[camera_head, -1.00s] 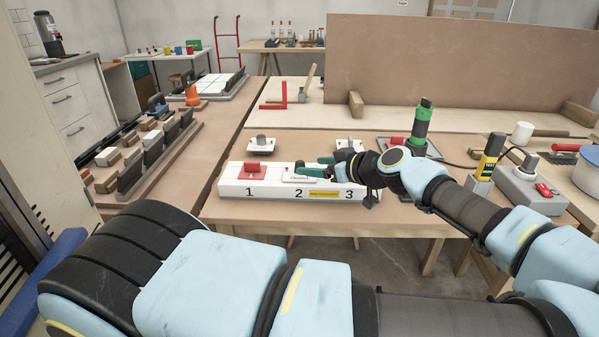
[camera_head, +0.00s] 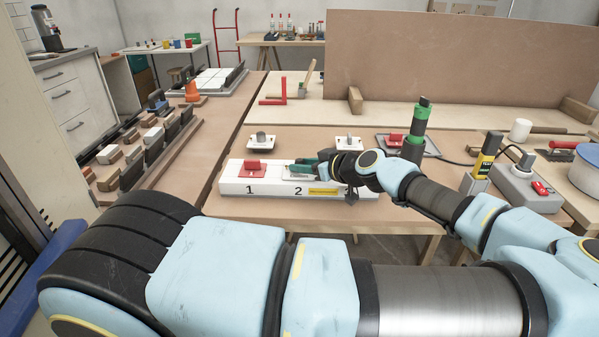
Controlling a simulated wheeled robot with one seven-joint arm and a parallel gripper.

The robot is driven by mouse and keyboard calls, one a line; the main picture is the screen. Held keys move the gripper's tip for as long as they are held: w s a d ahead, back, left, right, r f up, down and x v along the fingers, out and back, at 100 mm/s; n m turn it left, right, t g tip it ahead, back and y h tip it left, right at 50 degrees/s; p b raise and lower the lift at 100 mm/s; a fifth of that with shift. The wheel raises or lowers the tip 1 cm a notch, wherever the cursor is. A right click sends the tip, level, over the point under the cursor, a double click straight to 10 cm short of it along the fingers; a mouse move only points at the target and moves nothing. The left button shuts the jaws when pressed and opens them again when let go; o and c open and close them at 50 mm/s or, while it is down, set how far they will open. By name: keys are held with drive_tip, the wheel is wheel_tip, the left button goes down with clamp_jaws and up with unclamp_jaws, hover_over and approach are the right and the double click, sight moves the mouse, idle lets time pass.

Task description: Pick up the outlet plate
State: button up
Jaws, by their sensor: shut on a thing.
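A long white block (camera_head: 266,188) marked 1 and 2 lies near the front edge of the table. A small light plate at position 2, seemingly the outlet plate (camera_head: 291,176), shows at its left part; my gripper covers the rest. My gripper (camera_head: 303,168) reaches in from the right with its green fingers shut on this plate. The plate looks still at or just above the block top; I cannot tell whether it touches. The block's right end is partly hidden by my gripper and wrist.
A red-topped plate (camera_head: 253,168) sits at position 1. Two pale plates with grey knobs, left (camera_head: 262,141) and right (camera_head: 349,143), lie behind the block. A green cylindrical tool (camera_head: 419,127) stands behind my arm. A grey box (camera_head: 525,187) is at right.

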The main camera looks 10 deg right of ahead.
clamp_jaws()
